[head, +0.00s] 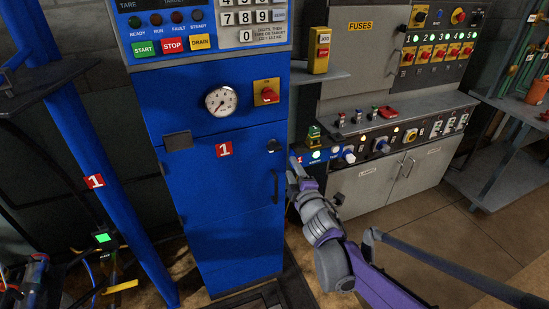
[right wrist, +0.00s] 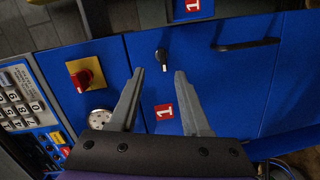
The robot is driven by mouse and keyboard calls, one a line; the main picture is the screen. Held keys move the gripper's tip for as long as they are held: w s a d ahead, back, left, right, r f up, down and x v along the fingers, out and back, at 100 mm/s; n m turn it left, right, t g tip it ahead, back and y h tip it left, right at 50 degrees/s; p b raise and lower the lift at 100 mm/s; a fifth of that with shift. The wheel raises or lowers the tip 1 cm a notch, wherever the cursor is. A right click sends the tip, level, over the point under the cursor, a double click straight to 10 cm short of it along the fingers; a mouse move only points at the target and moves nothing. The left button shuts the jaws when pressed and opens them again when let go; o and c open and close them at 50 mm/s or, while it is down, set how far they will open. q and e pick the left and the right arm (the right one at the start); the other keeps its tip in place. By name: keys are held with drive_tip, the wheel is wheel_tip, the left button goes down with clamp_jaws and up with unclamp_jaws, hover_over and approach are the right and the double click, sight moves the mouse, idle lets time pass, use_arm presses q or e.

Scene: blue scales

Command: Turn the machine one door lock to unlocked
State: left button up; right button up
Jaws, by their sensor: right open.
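The blue machine one cabinet (head: 215,215) stands in the middle of the head view, with a red "1" label (head: 223,150) on its door. Its door lock (head: 273,145) is a small dark knob at the door's upper right. In the right wrist view the lock (right wrist: 162,57) shows a dark knob with a pale tip, just beyond my fingertips. My right gripper (head: 293,164) is beside the cabinet's right edge, a little below and right of the lock. In the right wrist view my right gripper (right wrist: 159,72) is open, its fingers apart and empty. My left gripper is not in view.
A dark door handle (head: 276,186) hangs below the lock. A gauge (head: 221,101) and a red switch on a yellow plate (head: 266,92) sit above the door. A grey control console (head: 400,125) stands to the right. A blue post (head: 95,170) stands at the left.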

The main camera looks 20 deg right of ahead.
sight(276, 151)
drive_tip(key=w+n, duration=0.1)
drive_tip(key=w, duration=0.3)
drive_tip(key=w+f+n+t+y, duration=0.1)
drive_tip(key=w, duration=0.4)
drive_tip(key=w+n+y+b, duration=0.1)
drive_tip(key=w+n, duration=0.1)
drive_tip(key=w, duration=0.2)
drive_tip(key=shift+w+d+f, duration=0.3)
clamp_jaws()
